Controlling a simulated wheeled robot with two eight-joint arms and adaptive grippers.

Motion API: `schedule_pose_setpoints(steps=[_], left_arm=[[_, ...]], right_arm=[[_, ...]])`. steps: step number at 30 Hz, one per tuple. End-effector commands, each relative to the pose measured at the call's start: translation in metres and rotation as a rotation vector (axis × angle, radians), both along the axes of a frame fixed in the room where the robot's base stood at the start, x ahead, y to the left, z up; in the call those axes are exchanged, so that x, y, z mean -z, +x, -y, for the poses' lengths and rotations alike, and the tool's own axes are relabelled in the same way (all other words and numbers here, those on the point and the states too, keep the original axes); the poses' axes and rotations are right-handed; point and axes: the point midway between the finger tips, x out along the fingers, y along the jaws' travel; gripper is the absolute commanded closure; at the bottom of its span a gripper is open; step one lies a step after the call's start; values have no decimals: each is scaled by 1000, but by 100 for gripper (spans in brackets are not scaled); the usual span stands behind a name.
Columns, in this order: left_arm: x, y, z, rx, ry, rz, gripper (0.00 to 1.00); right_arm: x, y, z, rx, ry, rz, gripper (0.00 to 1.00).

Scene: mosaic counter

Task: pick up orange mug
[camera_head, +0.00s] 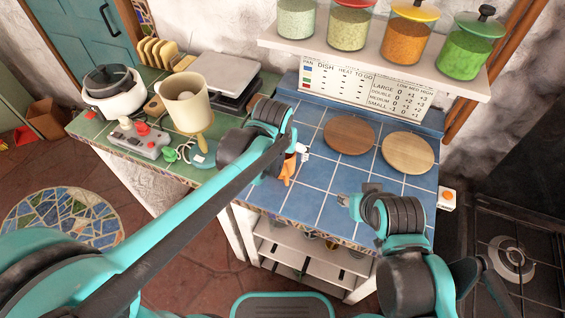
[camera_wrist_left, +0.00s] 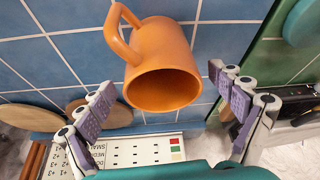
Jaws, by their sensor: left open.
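The orange mug (camera_wrist_left: 163,55) shows large in the left wrist view, on the blue tiled counter. Its opening faces the camera and its handle is at the upper left. My left gripper (camera_wrist_left: 172,112) is open, with one finger on each side of the mug and a gap on both sides. In the head view the mug (camera_head: 288,170) is mostly hidden behind my left gripper (camera_head: 296,152), and only an orange part shows. My right gripper (camera_head: 355,200) is over the right front of the blue counter; its finger opening is too small to judge.
Two round wooden boards (camera_head: 349,135) (camera_head: 407,153) lie on the blue tiles (camera_head: 318,195). A shelf (camera_head: 375,62) with several lidded jars hangs above. Left, the green counter (camera_head: 180,172) holds a cream pitcher (camera_head: 184,103), a white pot (camera_head: 110,92) and a control box (camera_head: 142,140).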

Motion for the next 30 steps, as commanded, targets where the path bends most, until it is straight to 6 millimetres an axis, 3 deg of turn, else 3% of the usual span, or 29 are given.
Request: schedule_pose_setpoints(steps=[6,14,17,22,30], left_arm=[[36,11,1,0,0,0,7],[39,14,1,0,0,0,7],[39,14,1,0,0,0,28],[39,14,1,0,0,0,72],[38,14,1,0,0,0,71]], right_arm=[[23,0,0,0,0,0,60],[23,0,0,0,0,0,60],[23,0,0,0,0,0,60],[23,0,0,0,0,0,60],[23,0,0,0,0,0,60]])
